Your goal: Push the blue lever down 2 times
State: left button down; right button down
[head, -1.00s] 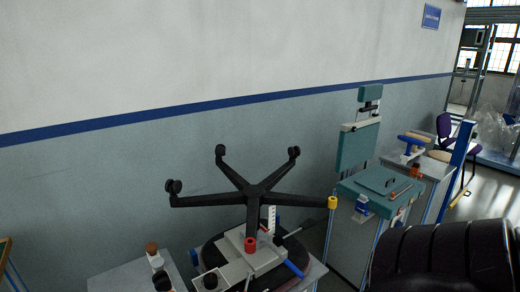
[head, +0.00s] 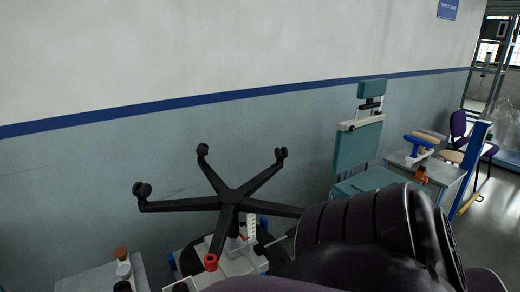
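A black five-armed chair base (head: 229,197) stands upside down, legs and casters up, on a pale test rig (head: 212,272) at lower middle. A red-tipped part (head: 211,262) and a white ruler-like scale (head: 251,228) are by it. The blue lever low on the rig is hidden, or nearly so, behind my dark, ribbed right arm (head: 365,225). That arm fills the lower right of the head view. Neither of my grippers shows, so I cannot see whether anything touches the lever.
A teal chair test stand (head: 357,148) stands right of the rig, its lower part behind my arm. Further right are a table (head: 445,172) with a blue-handled device (head: 418,143), a blue post (head: 472,165) and a purple chair (head: 458,124). A bottle (head: 123,268) stands at lower left.

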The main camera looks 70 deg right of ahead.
aim_at(233, 249)
jog(key=k+l+u, duration=0.15)
jog(key=l, duration=0.25)
jog(key=k+l+u, duration=0.15)
jog(key=k+l, duration=0.25)
jog(key=l, duration=0.15)
jog(key=k+l, duration=0.25)
jog(key=l, duration=0.2)
jog(key=k+l, duration=0.25)
jog(key=l, duration=0.15)
jog(key=k+l, duration=0.25)
jog(key=l, duration=0.15)
jog(key=l+u, duration=0.05)
